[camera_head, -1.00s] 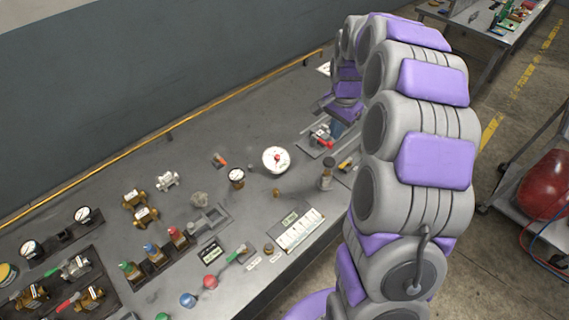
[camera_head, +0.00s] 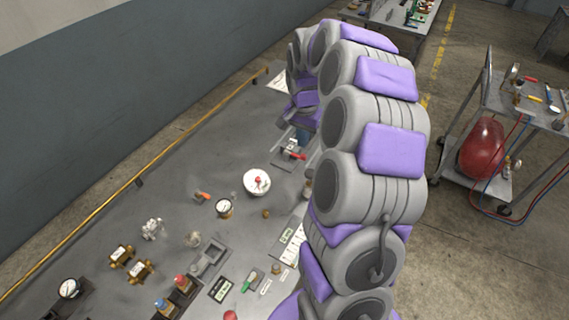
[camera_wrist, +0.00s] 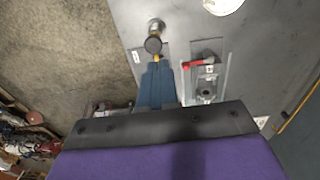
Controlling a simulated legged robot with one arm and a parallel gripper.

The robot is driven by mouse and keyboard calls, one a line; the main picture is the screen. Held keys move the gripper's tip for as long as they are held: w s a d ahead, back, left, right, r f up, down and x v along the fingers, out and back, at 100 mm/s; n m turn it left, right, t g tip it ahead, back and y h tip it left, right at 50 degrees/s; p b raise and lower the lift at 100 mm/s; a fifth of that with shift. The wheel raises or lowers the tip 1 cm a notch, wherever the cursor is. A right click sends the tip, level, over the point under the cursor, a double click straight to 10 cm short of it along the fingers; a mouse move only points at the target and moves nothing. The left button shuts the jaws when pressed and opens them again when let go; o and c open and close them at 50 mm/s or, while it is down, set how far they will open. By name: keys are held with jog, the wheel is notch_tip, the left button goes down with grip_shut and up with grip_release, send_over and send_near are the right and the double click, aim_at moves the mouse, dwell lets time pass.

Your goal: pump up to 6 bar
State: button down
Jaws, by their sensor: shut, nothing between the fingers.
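My gripper shows in the wrist view as blue fingers (camera_wrist: 157,70), shut and empty. In the head view its blue tip (camera_head: 303,137) is mostly hidden by my arm. Just beyond the fingertips in the wrist view are a small yellow part and a metal post with a dark round top (camera_wrist: 153,44); I cannot tell whether the fingers touch the yellow part. Right of the fingers is a valve with a red lever (camera_wrist: 200,68), also in the head view (camera_head: 292,152). A large white dial with a red centre (camera_head: 257,182) lies on the bench; its reading is illegible. I cannot identify the pump.
A grey bench (camera_head: 200,160) holds a small gauge (camera_head: 224,208), brass fittings (camera_head: 122,254) and colour-topped bottles. At right, a trolley (camera_head: 530,100) carries tools, with a red tank (camera_head: 482,148) and red and blue hoses below. Open floor lies between the bench and trolley.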

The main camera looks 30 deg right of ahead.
jog(key=s+d, duration=0.1)
send_over(309, 173)
jog(key=a, duration=0.2)
notch_tip(309, 173, down, 6)
jog(key=f, duration=0.1)
jog(key=d+f, duration=0.1)
jog(key=f, duration=0.1)
jog(key=d+f+b, duration=0.1)
jog(key=f, duration=0.1)
jog(key=d+f, duration=0.2)
jog(key=f, duration=0.1)
jog(key=shift+d+b, duration=0.1)
jog(key=shift+b, duration=0.2)
jog(key=shift+a+f, duration=0.15)
jog(key=shift+a, duration=1.5)
jog(key=shift+d, duration=0.25)
jog(key=d+f, duration=0.1)
jog(key=f, duration=0.1)
jog(key=d+f, duration=0.1)
jog(key=shift+d+f+b, duration=0.15)
jog(key=shift+f+b, duration=0.15)
jog(key=shift+f, duration=0.1)
jog(key=shift+s+a, duration=0.15)
jog(key=shift+a, duration=0.75)
jog(key=shift+d+r, duration=0.15)
jog(key=shift+r, duration=0.15)
notch_tip(309, 173, up, 14)
jog(key=p, duration=0.2)
jog(key=shift+w, duration=0.3)
